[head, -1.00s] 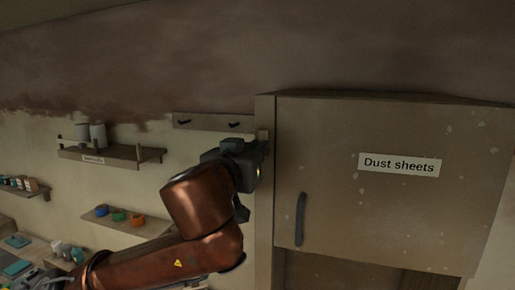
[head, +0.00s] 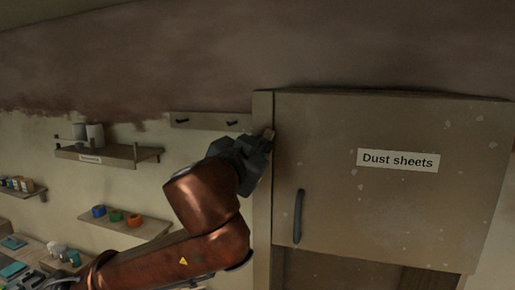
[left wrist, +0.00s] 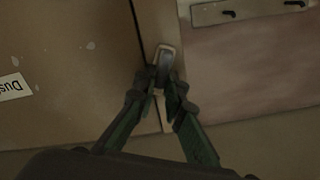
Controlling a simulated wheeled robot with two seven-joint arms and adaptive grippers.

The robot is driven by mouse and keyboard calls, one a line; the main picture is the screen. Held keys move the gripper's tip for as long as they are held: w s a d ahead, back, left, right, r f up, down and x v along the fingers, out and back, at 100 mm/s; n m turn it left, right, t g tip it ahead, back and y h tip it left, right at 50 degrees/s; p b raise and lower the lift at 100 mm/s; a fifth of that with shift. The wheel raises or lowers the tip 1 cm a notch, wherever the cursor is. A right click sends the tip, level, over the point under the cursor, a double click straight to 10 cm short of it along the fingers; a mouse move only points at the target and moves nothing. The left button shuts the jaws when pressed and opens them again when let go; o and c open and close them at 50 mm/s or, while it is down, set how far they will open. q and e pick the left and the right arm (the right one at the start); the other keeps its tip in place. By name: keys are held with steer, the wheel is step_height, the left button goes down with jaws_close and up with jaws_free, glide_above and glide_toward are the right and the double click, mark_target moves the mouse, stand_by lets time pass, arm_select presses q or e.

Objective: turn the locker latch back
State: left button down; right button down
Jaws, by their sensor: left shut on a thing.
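The locker latch (left wrist: 167,49) is a small pale piece at the edge of the locker door (left wrist: 75,60), seen in the left wrist view. In the head view only a small bit of the latch (head: 269,133) shows at the top left edge of the locker door (head: 390,205). My left gripper (left wrist: 164,88) is shut on the latch, one finger on each side of it. In the head view my left gripper (head: 262,143) is tilted and hides most of the latch. My right gripper is not in view.
The door has a dark handle (head: 299,216) and a "Dust sheets" label (head: 398,161). A hook rail (head: 210,121) is on the wall left of the locker. Shelves with tape rolls (head: 116,215) and pots (head: 88,135) are farther left.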

arm_select(q)
steer(key=m, duration=0.3)
steer(key=d+f+m, duration=0.1)
steer(key=m, duration=0.5)
steer(key=shift+s+d+f+m+b, duration=0.15)
steer(key=shift+s+f+m+b, duration=0.1)
steer(key=shift+m+b, duration=0.15)
steer(key=shift+f+m, duration=0.2)
steer(key=shift+m, duration=0.5)
steer(key=shift+f+m, duration=0.15)
steer(key=shift+m, duration=0.55)
steer(key=c, duration=2)
jaws_free()
